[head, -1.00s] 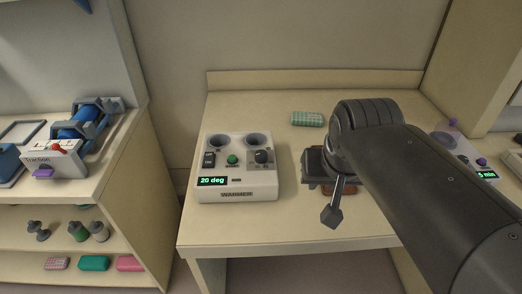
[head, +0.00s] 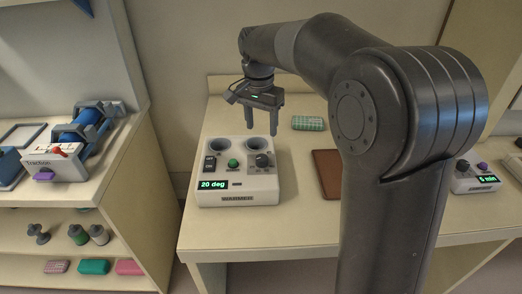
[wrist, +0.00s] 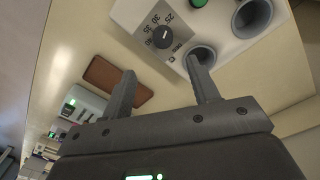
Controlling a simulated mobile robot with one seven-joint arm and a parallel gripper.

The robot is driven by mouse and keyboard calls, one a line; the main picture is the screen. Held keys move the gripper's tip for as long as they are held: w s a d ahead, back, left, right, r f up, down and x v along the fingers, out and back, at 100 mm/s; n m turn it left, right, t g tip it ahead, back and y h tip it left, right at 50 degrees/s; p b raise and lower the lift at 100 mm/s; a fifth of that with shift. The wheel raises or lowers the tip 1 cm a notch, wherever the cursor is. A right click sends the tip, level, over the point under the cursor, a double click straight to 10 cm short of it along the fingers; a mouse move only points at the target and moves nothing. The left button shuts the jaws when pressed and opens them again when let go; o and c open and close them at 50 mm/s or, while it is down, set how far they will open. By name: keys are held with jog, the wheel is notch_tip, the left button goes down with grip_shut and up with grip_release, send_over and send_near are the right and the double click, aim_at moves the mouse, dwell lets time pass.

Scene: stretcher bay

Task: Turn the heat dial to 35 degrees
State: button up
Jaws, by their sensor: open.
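The white warmer box (head: 240,190) stands on the table, and its display (head: 213,185) reads 20 deg. The heat dial (head: 263,160) is a dark knob at the right of its top face, behind the front edge and beside a green button (head: 233,163). In the wrist view the dial (wrist: 164,38) shows a scale with 25, 30, 35 and other marks. My gripper (head: 263,128) is open and empty, fingers pointing down, above the back of the warmer near its right well. In the wrist view my gripper (wrist: 166,82) has the dial beyond its fingertips, apart from them.
A brown flat case (head: 327,172) lies right of the warmer, with a green checked pack (head: 308,123) behind. A second device (head: 476,178) reading 5 min is at the right. A shelf (head: 75,215) with a traction unit (head: 60,160) stands left. My arm hides part of the table.

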aim_at(262, 157)
notch_tip(262, 157, down, 11)
jog(key=shift+w+f, duration=0.1)
jog(key=shift+w, duration=0.05)
dwell(0.4)
jog(key=c, duration=1)
